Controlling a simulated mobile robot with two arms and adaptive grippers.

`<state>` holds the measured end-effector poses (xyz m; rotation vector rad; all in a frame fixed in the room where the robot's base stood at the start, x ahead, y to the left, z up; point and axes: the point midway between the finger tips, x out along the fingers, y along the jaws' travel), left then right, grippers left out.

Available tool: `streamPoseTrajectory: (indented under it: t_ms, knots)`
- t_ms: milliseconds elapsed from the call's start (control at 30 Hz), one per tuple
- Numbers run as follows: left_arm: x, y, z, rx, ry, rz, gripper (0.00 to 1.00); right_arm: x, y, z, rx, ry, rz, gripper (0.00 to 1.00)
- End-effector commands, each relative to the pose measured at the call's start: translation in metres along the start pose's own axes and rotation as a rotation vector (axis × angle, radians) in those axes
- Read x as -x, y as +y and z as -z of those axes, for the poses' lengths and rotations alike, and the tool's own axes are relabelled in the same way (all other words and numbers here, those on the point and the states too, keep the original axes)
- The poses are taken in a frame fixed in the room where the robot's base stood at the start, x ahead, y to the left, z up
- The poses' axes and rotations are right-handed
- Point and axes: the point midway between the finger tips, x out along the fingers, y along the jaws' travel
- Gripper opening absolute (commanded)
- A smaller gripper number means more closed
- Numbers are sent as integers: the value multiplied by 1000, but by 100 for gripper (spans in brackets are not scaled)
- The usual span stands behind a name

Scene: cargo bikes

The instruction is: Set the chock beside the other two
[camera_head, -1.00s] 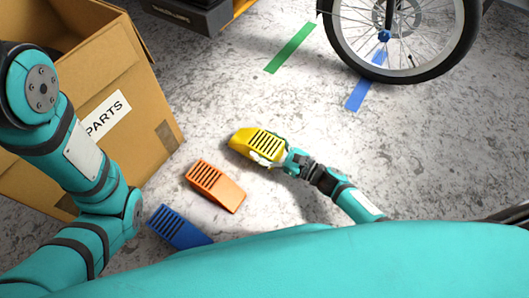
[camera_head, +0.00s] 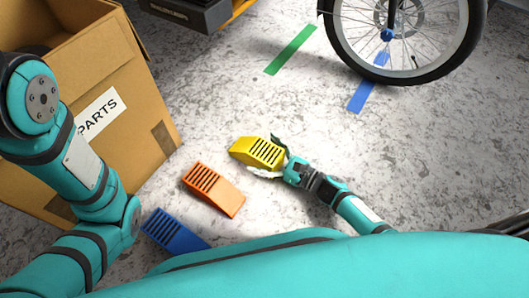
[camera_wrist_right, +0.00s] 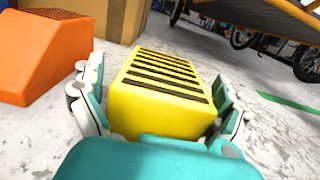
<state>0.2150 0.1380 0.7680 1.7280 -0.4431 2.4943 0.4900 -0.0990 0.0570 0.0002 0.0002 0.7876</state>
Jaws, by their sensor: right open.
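The yellow chock (camera_head: 257,151) sits on the floor in the head view, up and right of the orange chock (camera_head: 213,189). The blue chock (camera_head: 174,231) lies further down and left, so the three form a slanting row. My right gripper (camera_head: 276,158) is open, with its fingers around the near end of the yellow chock. In the right wrist view the yellow chock (camera_wrist_right: 165,90) stands between the open fingers (camera_wrist_right: 160,112), with small gaps at the sides. The orange chock (camera_wrist_right: 42,55) shows at the left there. My left gripper is out of view.
A cardboard box marked PARTS (camera_head: 125,135) stands left of the chocks, near my left arm. A bicycle wheel (camera_head: 400,35) is at the upper right. Green tape (camera_head: 291,50) and blue tape (camera_head: 369,90) mark the floor. The floor right of the yellow chock is mostly clear.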

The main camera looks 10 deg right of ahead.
Motion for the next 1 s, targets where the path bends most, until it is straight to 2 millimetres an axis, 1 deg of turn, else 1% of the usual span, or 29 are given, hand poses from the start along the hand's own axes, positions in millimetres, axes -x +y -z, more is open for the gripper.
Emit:
streamPoseTrajectory:
  t_ms: [167,233,267,367,500,700,833,1000]
  knots:
    - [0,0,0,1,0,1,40,0,0,-1,0,0,0,100]
    - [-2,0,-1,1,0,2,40,0,0,-4,1,0,-1,100]
    - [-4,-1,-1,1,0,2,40,4,0,-3,-1,2,0,100]
    - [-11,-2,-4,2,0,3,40,18,0,-4,-2,4,0,100]
    - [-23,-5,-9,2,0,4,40,48,0,-6,-3,6,1,100]
    - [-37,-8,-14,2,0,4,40,90,0,-5,-2,4,1,100]
    - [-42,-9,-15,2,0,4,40,108,0,-4,-2,3,0,100]
    - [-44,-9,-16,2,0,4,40,119,0,-3,-1,1,0,100]
